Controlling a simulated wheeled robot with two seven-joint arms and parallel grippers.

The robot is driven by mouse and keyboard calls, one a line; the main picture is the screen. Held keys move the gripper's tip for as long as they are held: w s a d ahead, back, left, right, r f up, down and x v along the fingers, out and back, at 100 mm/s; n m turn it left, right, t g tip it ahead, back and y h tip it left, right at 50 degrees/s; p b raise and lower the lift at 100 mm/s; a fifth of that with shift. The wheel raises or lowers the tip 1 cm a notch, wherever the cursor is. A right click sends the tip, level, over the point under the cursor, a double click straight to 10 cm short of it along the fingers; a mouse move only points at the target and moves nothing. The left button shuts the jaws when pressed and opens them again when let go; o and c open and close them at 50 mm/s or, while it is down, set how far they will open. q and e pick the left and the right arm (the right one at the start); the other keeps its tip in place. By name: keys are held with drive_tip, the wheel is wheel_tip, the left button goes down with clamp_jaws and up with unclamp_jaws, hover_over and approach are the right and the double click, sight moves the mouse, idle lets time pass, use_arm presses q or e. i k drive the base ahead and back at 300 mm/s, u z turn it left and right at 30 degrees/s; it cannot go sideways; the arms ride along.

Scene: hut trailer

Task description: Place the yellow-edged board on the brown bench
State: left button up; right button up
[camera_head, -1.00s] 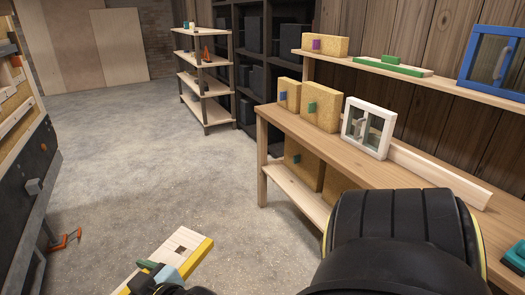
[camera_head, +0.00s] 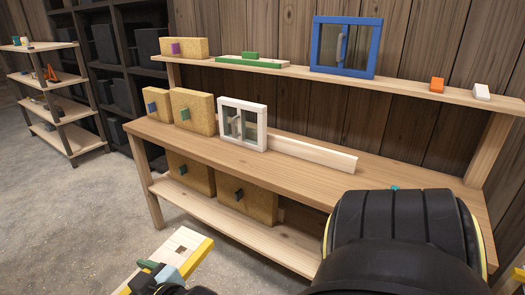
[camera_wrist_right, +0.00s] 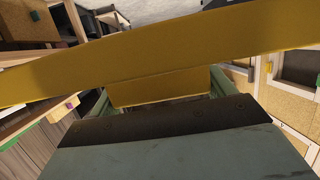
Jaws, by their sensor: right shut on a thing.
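The yellow-edged board (camera_head: 187,250) is pale wood with a small square hole and a yellow edge; it shows at the bottom left of the head view. My right gripper (camera_head: 160,275) is shut on it; its jaws are partly hidden. In the right wrist view the board's yellow edge (camera_wrist_right: 160,55) crosses in front of the gripper (camera_wrist_right: 160,95). The brown bench (camera_head: 310,172) stands along the plank wall, beyond the board and apart from it. My black arm hides its near right part. My left gripper is not in view.
On the bench stand cork-coloured blocks (camera_head: 193,112), a white-framed window (camera_head: 243,124) and a long pale strip (camera_head: 315,153). An upper shelf (camera_head: 400,92) holds a blue frame (camera_head: 345,47). The bench top in front of the strip is clear. Grey floor (camera_head: 75,215) lies left.

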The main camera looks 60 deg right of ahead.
sight(290, 175)
drive_tip(key=z, duration=0.7)
drive_tip(key=i, duration=1.55)
drive_tip(key=z, duration=1.7)
drive_tip(key=i, duration=1)
drive_tip(key=z, duration=0.9)
